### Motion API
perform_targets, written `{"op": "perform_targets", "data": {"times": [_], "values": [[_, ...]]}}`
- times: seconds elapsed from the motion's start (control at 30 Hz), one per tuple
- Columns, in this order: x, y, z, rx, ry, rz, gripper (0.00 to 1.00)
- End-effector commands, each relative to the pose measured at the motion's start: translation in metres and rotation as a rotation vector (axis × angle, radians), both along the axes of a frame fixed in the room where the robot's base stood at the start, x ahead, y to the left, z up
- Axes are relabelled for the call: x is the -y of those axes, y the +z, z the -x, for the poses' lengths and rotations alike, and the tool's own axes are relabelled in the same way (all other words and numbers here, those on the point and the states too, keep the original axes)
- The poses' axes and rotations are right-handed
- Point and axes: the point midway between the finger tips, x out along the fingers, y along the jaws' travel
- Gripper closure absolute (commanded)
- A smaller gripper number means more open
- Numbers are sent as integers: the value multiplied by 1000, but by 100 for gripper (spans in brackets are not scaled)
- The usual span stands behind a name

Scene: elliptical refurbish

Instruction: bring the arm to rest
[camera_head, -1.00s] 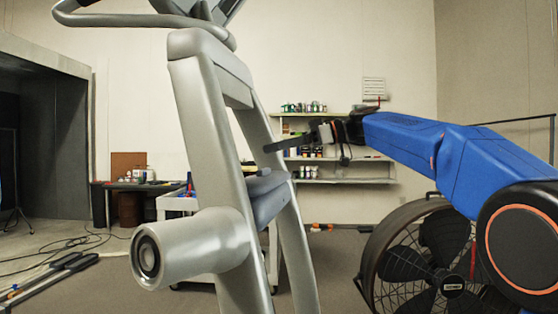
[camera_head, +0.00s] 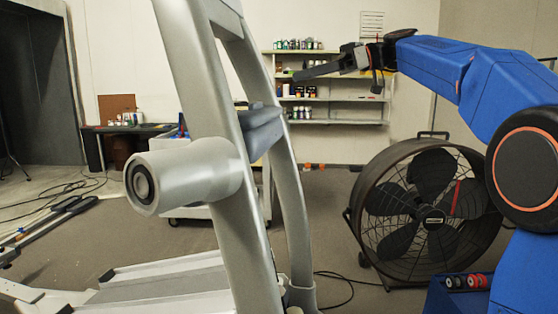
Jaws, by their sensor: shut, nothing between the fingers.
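My blue arm (camera_head: 430,58) comes in from the right and stretches left across the upper right of the view. My gripper (camera_head: 300,75) points left at its end, with its dark fingers shut and empty. In the picture the fingertips lie just right of the grey elliptical frame (camera_head: 222,130), in front of the wall shelves. I cannot tell how far they are from the frame in depth.
A large black drum fan (camera_head: 370,165) stands on the floor under my arm. Shelves (camera_head: 340,98) with bottles stand at the back wall. A work table (camera_head: 130,129) is at the back left. Cables (camera_head: 65,187) lie on the floor at left.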

Motion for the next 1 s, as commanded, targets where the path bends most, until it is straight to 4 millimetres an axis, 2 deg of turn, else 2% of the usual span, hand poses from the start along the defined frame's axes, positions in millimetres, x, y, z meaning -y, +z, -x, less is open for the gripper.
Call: {"op": "perform_targets", "data": {"times": [0.17,0.47,0.77,1.0], "values": [[5,-42,30,-153,-132,101,100],[34,-146,98,-425,-429,296,100],[82,-261,179,-608,-739,464,100],[128,-355,250,-688,-986,573,100]]}}
